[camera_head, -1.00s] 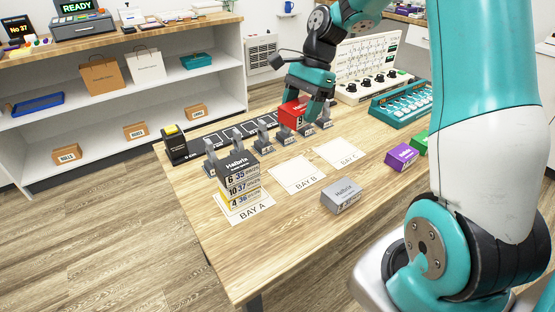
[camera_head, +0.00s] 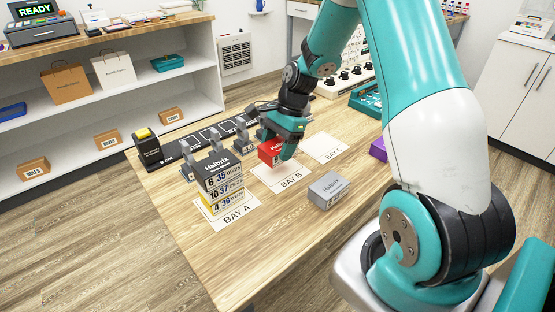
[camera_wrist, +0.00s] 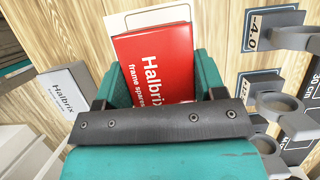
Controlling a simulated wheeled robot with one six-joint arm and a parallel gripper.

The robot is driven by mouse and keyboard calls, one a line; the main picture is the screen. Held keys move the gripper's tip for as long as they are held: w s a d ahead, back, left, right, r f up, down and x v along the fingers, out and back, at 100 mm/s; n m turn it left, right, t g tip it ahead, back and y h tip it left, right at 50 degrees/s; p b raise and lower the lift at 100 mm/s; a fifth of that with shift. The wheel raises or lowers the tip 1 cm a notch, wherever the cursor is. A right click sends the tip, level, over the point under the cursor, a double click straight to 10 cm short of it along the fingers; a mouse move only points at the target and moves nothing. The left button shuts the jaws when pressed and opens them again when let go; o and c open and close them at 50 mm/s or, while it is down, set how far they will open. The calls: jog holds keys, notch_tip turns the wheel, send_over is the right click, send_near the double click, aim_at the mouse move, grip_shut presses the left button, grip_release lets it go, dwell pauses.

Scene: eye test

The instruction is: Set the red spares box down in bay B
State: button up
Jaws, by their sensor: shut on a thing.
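The red spares box (camera_head: 268,152) is held in my gripper (camera_head: 280,148), just over the back part of the bay B mat (camera_head: 291,184). I cannot tell whether its underside touches the mat. In the wrist view the red box (camera_wrist: 155,65), lettered "Halbrix frame spares", sits between the teal fingers of my gripper (camera_wrist: 160,82), which is shut on it. A pale mat (camera_wrist: 150,18) shows past the box's far edge. The rest of the mat there is hidden by the box and gripper.
A grey Halbrix box (camera_head: 328,190) stands to the right of bay B's front. The bay C mat (camera_head: 325,147) is empty. Grey upright holders (camera_head: 241,140) line the table behind the bays.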

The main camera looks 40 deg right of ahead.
jog(key=shift+f, duration=2.05)
jog(key=shift+f, duration=0.1)
jog(key=o, duration=1)
jog(key=shift+c, duration=0.2)
jog(key=v, duration=1.2)
jog(key=shift+a+p, duration=0.3)
jog(key=shift+p, duration=0.05)
jog(key=s+a+r+n, duration=0.4)
jog(key=a+r+n, duration=0.15)
jog(key=a, duration=0.35)
jog(key=s+a+r+n, duration=0.4)
jog(key=a+n, duration=0.3)
jog(key=a, duration=0.2)
jog(key=s+a+r+n, duration=0.2)
jog(key=s+a+n, duration=0.6)
jog(key=s+n, duration=0.4)
jog(key=s, duration=0.2)
jog(key=shift+s+a, duration=0.2)
jog(key=shift+s, duration=0.05)
